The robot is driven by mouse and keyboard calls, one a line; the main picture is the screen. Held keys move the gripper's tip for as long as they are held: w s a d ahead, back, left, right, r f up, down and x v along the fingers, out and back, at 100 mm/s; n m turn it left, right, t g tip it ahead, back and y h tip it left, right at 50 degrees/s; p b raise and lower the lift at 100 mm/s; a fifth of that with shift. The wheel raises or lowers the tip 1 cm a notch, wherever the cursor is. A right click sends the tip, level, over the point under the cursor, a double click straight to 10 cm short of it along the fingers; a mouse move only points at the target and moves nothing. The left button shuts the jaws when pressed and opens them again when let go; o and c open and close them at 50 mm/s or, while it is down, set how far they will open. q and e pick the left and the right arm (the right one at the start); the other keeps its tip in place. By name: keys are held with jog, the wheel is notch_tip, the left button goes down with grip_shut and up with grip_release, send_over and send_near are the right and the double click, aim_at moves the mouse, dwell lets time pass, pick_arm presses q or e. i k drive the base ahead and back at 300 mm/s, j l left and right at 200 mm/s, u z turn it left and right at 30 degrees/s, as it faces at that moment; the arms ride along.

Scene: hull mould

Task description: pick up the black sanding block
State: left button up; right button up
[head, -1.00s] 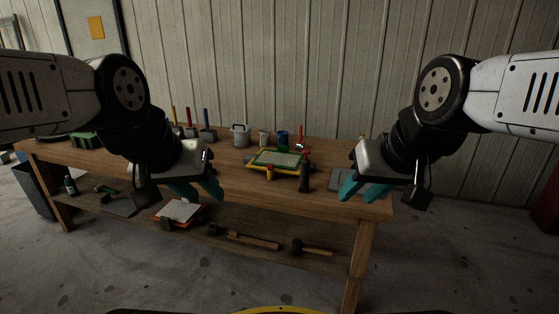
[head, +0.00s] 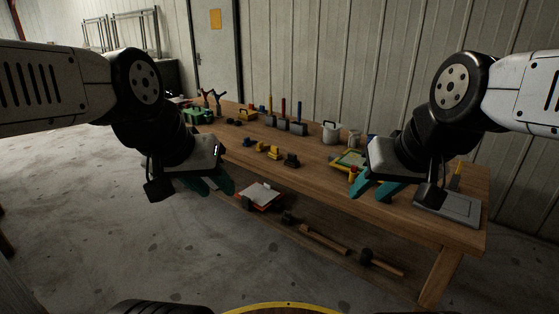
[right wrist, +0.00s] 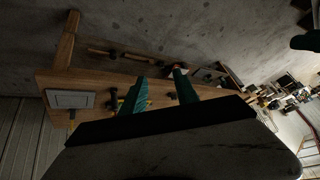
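A small dark block (head: 291,160) sits near the front edge of the workbench, right of two yellow pieces; it may be the black sanding block, but it is too small to be sure. My left gripper (head: 217,187) is open and empty, in front of the bench and left of that block. My right gripper (head: 373,189) is open and empty, right of the block and near the bench's front edge. Its spread teal fingers show in the right wrist view (right wrist: 160,92), with the bench beyond them.
The wooden bench (head: 425,220) holds blue and yellow small pieces (head: 261,147), upright-handled tools (head: 283,123), a white pot (head: 331,132), a yellow-green frame (head: 347,160) and a grey plate (head: 448,206). Mallets (head: 324,239) and a clipboard (head: 259,195) lie on the lower shelf.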

aim_at(292, 162)
jog(key=i+u, duration=0.2)
jog(key=i, duration=0.35)
jog(key=i+l+u, duration=0.15)
jog(key=i, duration=0.35)
jog(key=i+l+u, duration=0.2)
jog(key=i, duration=0.35)
jog(key=l, duration=0.1)
